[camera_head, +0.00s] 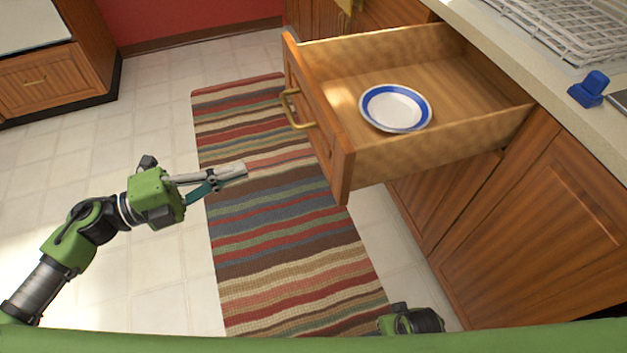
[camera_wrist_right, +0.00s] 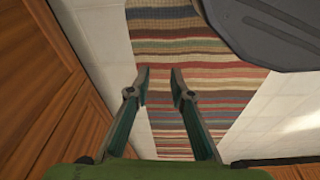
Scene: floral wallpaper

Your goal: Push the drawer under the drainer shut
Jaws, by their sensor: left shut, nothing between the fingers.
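The wooden drawer (camera_head: 345,150) stands pulled far out of the counter in the head view, with a brass handle (camera_head: 294,108) on its front. A white plate with a blue rim (camera_head: 396,107) lies inside it. The white wire drainer (camera_head: 570,28) sits on the counter above, cut off by the picture's edge. My left gripper (camera_head: 243,169) is shut and empty, over the rug to the left of the drawer front and apart from it. My right gripper (camera_wrist_right: 159,75) is open and empty in the right wrist view, pointing down at the rug. In the head view only part of my right arm shows.
A striped rug (camera_head: 285,235) lies on the pale tiled floor (camera_head: 150,265). Closed cabinet doors (camera_head: 545,215) run below the counter. A blue object (camera_head: 589,89) stands on the counter. Another wooden cabinet (camera_head: 45,85) is at the far left. The floor before the drawer is clear.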

